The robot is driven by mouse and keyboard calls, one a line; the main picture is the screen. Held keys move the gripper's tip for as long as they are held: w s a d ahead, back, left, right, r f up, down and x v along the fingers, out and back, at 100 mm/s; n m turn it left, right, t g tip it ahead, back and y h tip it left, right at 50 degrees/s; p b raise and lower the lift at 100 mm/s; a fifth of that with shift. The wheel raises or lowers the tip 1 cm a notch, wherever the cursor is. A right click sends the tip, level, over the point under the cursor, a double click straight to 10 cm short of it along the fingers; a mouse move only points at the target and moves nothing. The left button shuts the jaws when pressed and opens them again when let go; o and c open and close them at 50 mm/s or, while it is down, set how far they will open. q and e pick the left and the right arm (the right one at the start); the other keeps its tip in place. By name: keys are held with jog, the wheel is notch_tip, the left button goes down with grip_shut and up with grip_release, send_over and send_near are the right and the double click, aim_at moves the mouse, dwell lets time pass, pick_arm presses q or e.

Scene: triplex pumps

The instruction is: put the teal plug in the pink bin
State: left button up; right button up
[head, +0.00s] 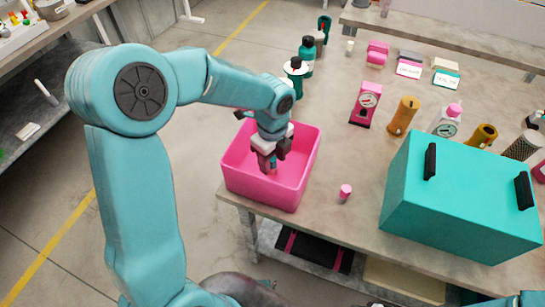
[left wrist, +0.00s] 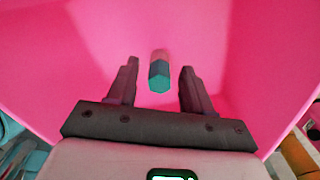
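The pink bin (head: 262,189) stands at the table's near left corner, and its pink walls fill most of the left wrist view (left wrist: 60,45). My left gripper (head: 268,164) points down into the bin. In the left wrist view its two fingers (left wrist: 159,88) are apart, with a gap on each side of the teal plug (left wrist: 159,76). The plug has a teal hexagonal end and a paler far part. It appears loose inside the bin; whether it rests on the floor is hard to tell. My right gripper is not in view.
A small pink-and-white plug (head: 345,194) stands on the table right of the bin. A large teal box (head: 450,215) with black handles is farther right. Teal bottles (head: 294,80) stand behind the bin. Pink and ochre items (head: 402,115) line the back.

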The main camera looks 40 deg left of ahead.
aim_at(272, 159)
pick_arm(q)
jog(key=shift+r, duration=0.2)
notch_tip(272, 159, up, 12)
jog(key=p, duration=0.1)
jog(key=shift+p, duration=0.3)
jog(key=shift+s, duration=0.1)
dwell(0.4)
